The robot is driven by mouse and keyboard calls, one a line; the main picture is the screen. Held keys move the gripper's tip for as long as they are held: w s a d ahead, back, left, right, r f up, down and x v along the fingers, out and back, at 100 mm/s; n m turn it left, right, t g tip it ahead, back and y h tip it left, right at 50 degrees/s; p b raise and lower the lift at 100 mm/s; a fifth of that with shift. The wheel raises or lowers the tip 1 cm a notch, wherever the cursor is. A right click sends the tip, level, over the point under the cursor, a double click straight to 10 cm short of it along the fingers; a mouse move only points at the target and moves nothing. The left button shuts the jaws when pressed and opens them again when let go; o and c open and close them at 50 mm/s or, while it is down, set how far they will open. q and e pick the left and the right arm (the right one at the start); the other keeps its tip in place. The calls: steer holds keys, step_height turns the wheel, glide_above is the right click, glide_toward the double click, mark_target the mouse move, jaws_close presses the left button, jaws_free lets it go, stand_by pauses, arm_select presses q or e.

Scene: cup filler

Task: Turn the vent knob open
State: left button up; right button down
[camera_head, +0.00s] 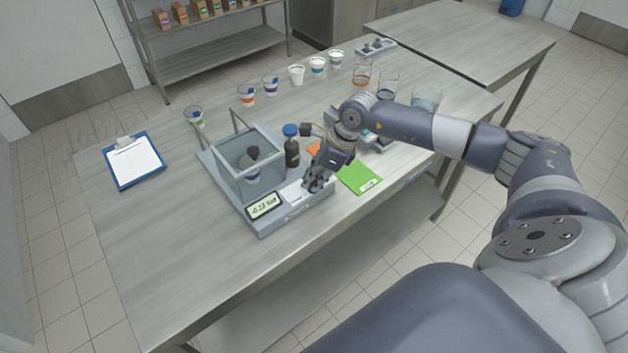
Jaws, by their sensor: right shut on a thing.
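The machine (285,216) is a grey base with a clear glass chamber (240,160) and a small lit display (264,206) on its front. Inside the chamber is a dark, round-topped item. My right gripper (313,187) points down at the right end of the base's front deck. It is shut on the vent knob, which its fingers almost fully hide. The angle of the knob cannot be made out. My left gripper is not in view.
A green card (359,178) lies right of the gripper. Several cups and beakers line the back of the table. A clipboard (134,160) lies at left. The front left of the table is clear.

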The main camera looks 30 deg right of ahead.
steer(key=m+t+h+b, duration=0.1)
steer(key=m+b, duration=0.1)
steer(key=m, duration=0.2)
steer(key=shift+f+m+b, duration=0.1)
steer(key=shift+m+b, duration=0.2)
steer(key=m+h+b, duration=0.1)
steer(key=m+b, duration=0.1)
steer(key=m, duration=0.1)
steer(key=shift+m+t+h+b, duration=0.3)
steer(key=shift+m+h+b, duration=0.2)
steer(key=shift+m+b, duration=0.25)
steer(key=shift+r, duration=0.2)
steer(key=c, duration=1.7)
jaws_free()
steer(key=v, duration=1.2)
